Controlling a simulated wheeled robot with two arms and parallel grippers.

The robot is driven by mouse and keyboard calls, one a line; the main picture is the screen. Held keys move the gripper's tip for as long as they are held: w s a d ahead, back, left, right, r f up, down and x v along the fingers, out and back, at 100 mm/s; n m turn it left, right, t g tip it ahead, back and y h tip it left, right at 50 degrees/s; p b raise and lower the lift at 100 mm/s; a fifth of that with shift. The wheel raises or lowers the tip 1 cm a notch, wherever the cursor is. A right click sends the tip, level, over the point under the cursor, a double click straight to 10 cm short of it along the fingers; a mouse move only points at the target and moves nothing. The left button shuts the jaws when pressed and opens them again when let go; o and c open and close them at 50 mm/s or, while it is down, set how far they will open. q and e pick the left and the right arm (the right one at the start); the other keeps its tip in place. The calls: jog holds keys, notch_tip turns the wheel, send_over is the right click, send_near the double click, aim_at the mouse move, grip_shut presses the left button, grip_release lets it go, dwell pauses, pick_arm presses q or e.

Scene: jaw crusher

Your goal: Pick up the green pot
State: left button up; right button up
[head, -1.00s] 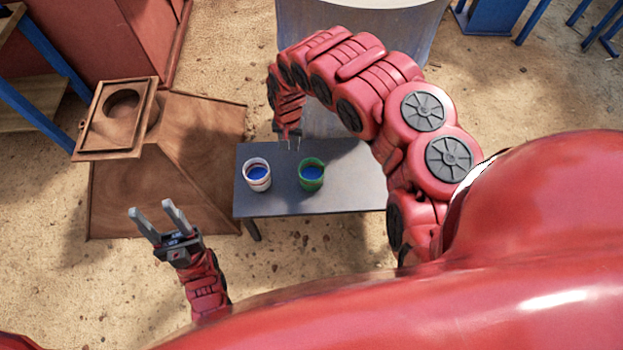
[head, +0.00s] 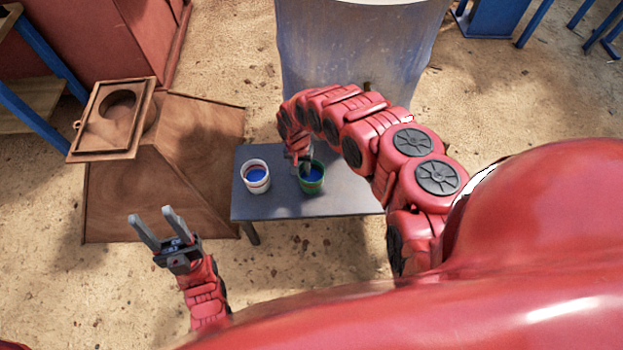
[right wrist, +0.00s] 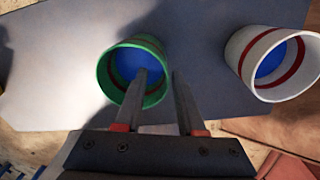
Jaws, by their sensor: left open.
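The green pot (head: 314,187), with blue inside, stands upright on the small grey table (head: 350,197). It also shows in the right wrist view (right wrist: 124,62). My right gripper (head: 304,170) is at the pot's rim in the head view, its fingertips partly hidden. In the right wrist view the right gripper (right wrist: 159,74) has its fingers apart, one overlapping the pot's opening and the other just outside its wall. Whether they touch the pot I cannot tell. My left gripper (head: 151,212) is open and empty, left of the table.
A white pot (head: 257,177) with a red band and blue inside stands left of the green pot, also in the right wrist view (right wrist: 272,64). A brown wooden structure (head: 190,130) is left of the table. A large grey panel (head: 360,50) rises behind.

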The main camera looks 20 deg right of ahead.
jog(key=f, duration=0.2)
jog(key=f+b, duration=0.1)
jog(key=shift+w+a+f, duration=0.1)
jog(key=shift+w+a, duration=0.15)
jog(key=shift+w, duration=0.1)
jog(key=shift+d+f+b, duration=0.15)
jog(key=shift+f+b, duration=0.4)
jog(key=shift+f, duration=0.45)
grip_shut()
dwell(0.4)
